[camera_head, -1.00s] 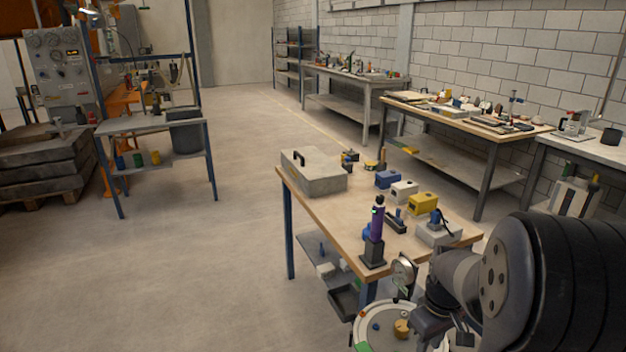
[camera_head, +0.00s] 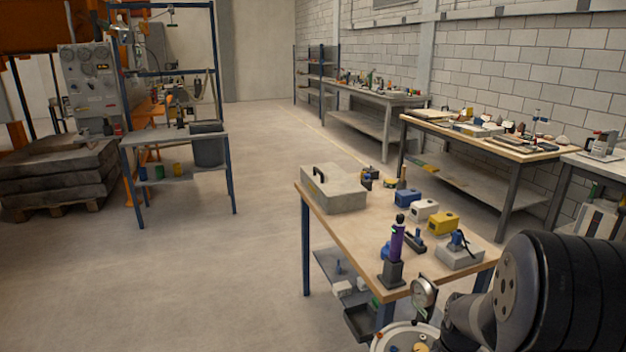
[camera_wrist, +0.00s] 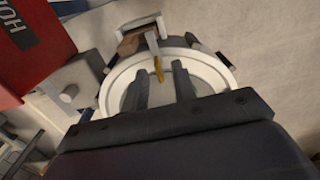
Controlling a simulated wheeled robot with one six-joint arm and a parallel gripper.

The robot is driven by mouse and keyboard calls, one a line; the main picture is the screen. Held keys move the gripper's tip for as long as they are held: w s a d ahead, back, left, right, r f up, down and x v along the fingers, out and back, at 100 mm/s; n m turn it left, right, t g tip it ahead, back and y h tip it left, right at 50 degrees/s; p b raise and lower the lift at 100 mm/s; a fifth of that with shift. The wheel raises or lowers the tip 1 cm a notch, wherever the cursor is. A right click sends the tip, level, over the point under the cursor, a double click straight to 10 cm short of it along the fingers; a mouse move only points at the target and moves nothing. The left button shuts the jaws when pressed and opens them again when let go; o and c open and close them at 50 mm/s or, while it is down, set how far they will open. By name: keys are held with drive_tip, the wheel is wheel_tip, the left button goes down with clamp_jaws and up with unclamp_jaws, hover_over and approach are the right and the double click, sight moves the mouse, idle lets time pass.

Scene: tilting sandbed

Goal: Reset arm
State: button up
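My arm (camera_head: 570,290) reaches in from the lower right of the head view, its lower part running out of the bottom edge. My gripper does not show clearly there. In the wrist view my gripper (camera_wrist: 161,85) points at a round white-rimmed tray (camera_wrist: 222,72), with its two dark fingers apart and nothing seen held between them. A small brass-coloured piece (camera_wrist: 158,67) shows beyond the fingertips; I cannot tell how far off it is. The round tray also shows at the bottom of the head view (camera_head: 379,345), partly cut off.
A wooden-topped workbench (camera_head: 345,235) stands ahead of my arm, with a grey case (camera_head: 334,190), a purple tool in a dark stand (camera_head: 396,243) and small coloured boxes on it. A red block (camera_wrist: 30,35) is at the wrist view's upper left. Open floor (camera_head: 180,285) lies left.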

wheel_tip(320, 180, up, 11)
wheel_tip(320, 180, down, 11)
drive_tip(key=shift+r, duration=0.1)
drive_tip(key=shift+m, duration=0.3)
drive_tip(key=m, duration=0.3)
drive_tip(key=shift+d+m, duration=0.1)
drive_tip(key=shift+m, duration=0.3)
drive_tip(key=m+p, duration=0.1)
drive_tip(key=m, duration=0.3)
drive_tip(key=shift+m, duration=0.4)
drive_tip(key=m, duration=0.4)
drive_tip(key=shift+s+d+m+p, duration=0.1)
drive_tip(key=shift+m+p, duration=0.2)
drive_tip(key=shift+p, duration=0.05)
drive_tip(key=m, duration=0.4)
drive_tip(key=shift+p, duration=0.35)
drive_tip(key=shift+r, duration=0.85)
